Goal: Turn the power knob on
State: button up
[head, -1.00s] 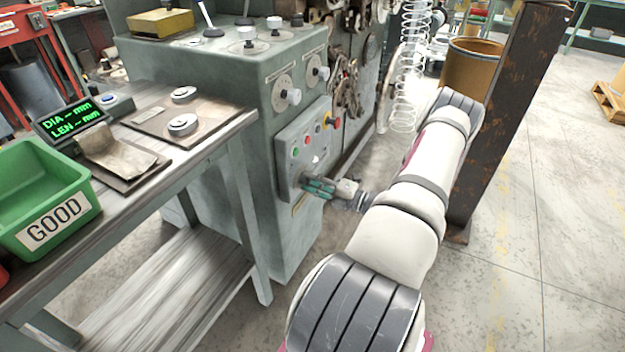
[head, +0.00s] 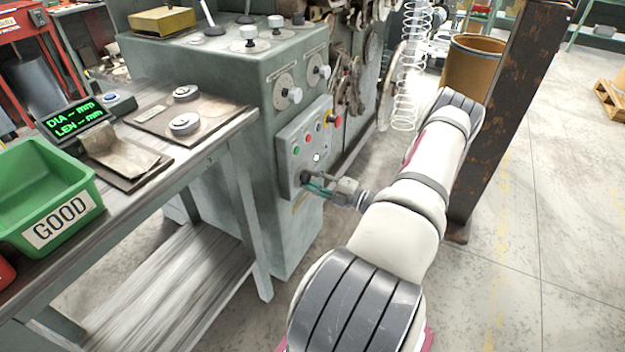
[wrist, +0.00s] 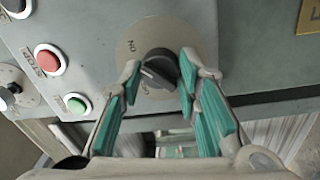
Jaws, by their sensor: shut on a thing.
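The power knob (wrist: 158,66) is a black round knob on a beige dial plate (wrist: 183,35) in the wrist view. It shows as a small dark spot (head: 304,177) low on the control panel in the head view. The word ON reads upside down on the plate, up and left of the knob. Lettering below the knob is partly hidden. In the head view my gripper (head: 311,181) reaches the panel from the right.
The red STOP button (wrist: 48,60) and a green button (wrist: 76,103) sit left of the knob in the wrist view. A red emergency button (head: 335,121) is higher on the panel. A workbench (head: 236,135) stands left, a rusty post (head: 505,110) right.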

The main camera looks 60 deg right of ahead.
jog(key=shift+d, duration=0.1)
jog(key=o, duration=1.2)
jog(key=shift+c, duration=0.2)
jog(key=shift+s, duration=0.1)
jog(key=s, duration=1.1)
jog(key=shift+s+d+f, duration=0.4)
jog(key=shift+f, duration=0.05)
